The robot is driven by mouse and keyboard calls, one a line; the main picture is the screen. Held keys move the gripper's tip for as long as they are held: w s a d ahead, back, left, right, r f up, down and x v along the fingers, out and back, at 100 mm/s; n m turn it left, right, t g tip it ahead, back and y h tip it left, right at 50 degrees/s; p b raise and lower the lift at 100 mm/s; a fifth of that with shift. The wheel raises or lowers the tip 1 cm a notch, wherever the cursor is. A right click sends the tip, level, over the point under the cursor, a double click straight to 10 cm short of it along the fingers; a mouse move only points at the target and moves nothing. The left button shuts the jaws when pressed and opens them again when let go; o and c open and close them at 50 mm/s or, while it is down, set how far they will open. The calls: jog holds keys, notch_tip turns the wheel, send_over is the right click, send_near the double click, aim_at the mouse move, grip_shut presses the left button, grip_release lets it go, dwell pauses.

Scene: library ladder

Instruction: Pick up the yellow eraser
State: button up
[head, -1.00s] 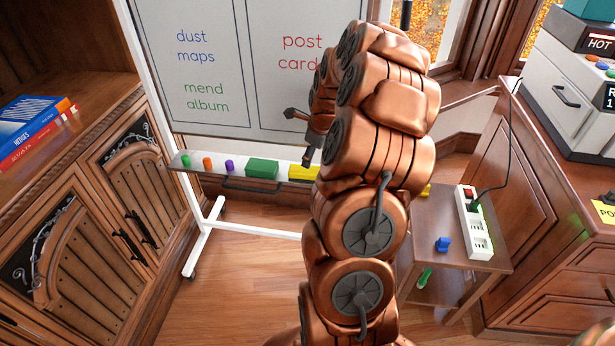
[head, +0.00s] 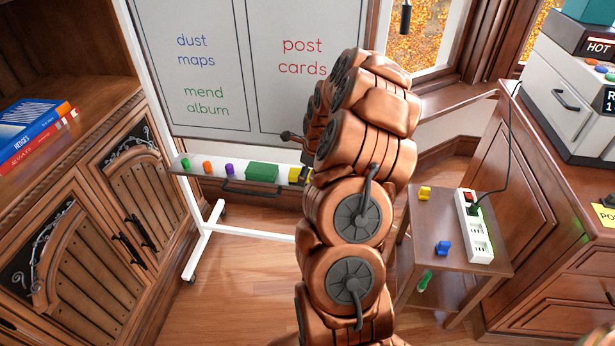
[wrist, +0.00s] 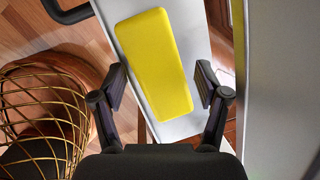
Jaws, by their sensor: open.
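The yellow eraser (wrist: 152,65) lies on the whiteboard's tray (wrist: 200,116) in the wrist view. It is a long block with rounded edges. My gripper (wrist: 160,88) is open, with one finger on each side of the eraser's near part. A gap shows between each finger and the eraser, and I cannot tell the height between them. In the head view only the left end of the yellow eraser (head: 294,175) shows; my copper arm hides the rest, along with most of the gripper.
On the tray left of the eraser stand a green block (head: 262,172) and purple (head: 229,169), orange (head: 207,167) and green (head: 186,163) pieces. The whiteboard (head: 235,115) rises right behind. A small side table (head: 435,215) holds a power strip (head: 474,228) and small yellow and blue items.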

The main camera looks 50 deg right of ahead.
jog(key=shift+f, duration=0.25)
dwell(0.4)
jog(key=c, duration=1.1)
jog(key=shift+r, duration=0.35)
jog(key=shift+c, duration=1.3)
notch_tip(320, 180, up, 3)
jog(key=shift+f, duration=0.1)
grip_shut()
jog(key=shift+s+r, duration=0.1)
jog(key=shift+r, duration=0.25)
jog(key=shift+s+a, duration=0.45)
jog(key=shift+s, duration=0.3)
jog(key=s+a+r, duration=0.1)
jog(key=s+a, duration=0.5)
jog(key=s, duration=0.6)
jog(key=shift+s+r, duration=0.2)
jog(key=shift+s, duration=0.2)
